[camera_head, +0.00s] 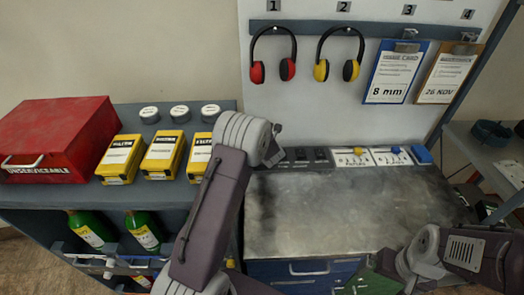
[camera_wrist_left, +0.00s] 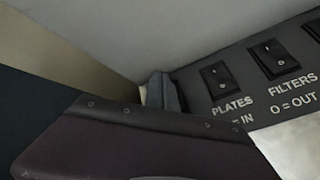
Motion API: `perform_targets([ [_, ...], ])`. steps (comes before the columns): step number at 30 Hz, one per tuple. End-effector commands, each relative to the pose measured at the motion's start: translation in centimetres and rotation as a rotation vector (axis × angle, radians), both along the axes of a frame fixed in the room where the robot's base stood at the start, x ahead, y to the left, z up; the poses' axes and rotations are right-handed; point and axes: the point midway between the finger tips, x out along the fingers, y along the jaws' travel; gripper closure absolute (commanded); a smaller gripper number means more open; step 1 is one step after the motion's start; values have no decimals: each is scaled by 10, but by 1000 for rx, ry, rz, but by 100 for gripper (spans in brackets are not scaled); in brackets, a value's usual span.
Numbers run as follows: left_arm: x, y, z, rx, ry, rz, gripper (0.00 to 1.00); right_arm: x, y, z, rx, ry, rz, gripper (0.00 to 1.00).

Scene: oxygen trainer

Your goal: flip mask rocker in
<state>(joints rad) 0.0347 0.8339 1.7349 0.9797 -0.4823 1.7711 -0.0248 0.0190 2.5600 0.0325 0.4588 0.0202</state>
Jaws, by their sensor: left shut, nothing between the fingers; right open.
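A dark switch strip with black rockers stands at the back of the bench. In the left wrist view the rocker above PLATES (camera_wrist_left: 217,80) and the rocker above FILTERS (camera_wrist_left: 274,58) show. A third rocker (camera_wrist_left: 314,29) is cut off at the right edge, its label out of view, so I cannot confirm it is the mask rocker. In the head view the third rocker (camera_head: 321,155) is small. My left gripper (camera_wrist_left: 163,92) is shut and empty, left of the PLATES rocker; contact is unclear.
Several yellow boxes (camera_head: 163,152) and a red case (camera_head: 55,137) stand on the left shelf. Ear defenders (camera_head: 272,62) and clipboards (camera_head: 396,72) hang on the back board. Knob panels (camera_head: 353,159) continue right of the rockers. The grey bench top (camera_head: 340,212) is clear.

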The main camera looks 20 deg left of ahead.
Motion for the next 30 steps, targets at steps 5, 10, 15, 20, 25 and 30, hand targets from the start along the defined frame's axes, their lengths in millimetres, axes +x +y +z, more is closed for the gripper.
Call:
perform_targets([
  [5, -2, -1, 18, 0, 0, 0, 100, 0, 0, 13, 0, 0, 0, 0],
  [10, -3, -2, 36, 0, -1, -1, 100, 0, 0, 25, 0, 0, 0, 0],
  [15, -5, -3, 49, 0, 0, 0, 100, 0, 0, 34, 0, 0, 0, 0],
  [20, -5, -3, 48, 0, 0, 0, 100, 0, 0, 33, 0, 0, 0, 0],
  [25, -5, -3, 48, 0, 0, 0, 100, 0, 0, 33, 0, 0, 0, 0],
  [30, -5, -3, 48, 0, 0, 0, 100, 0, 0, 33, 0, 0, 0, 0],
])
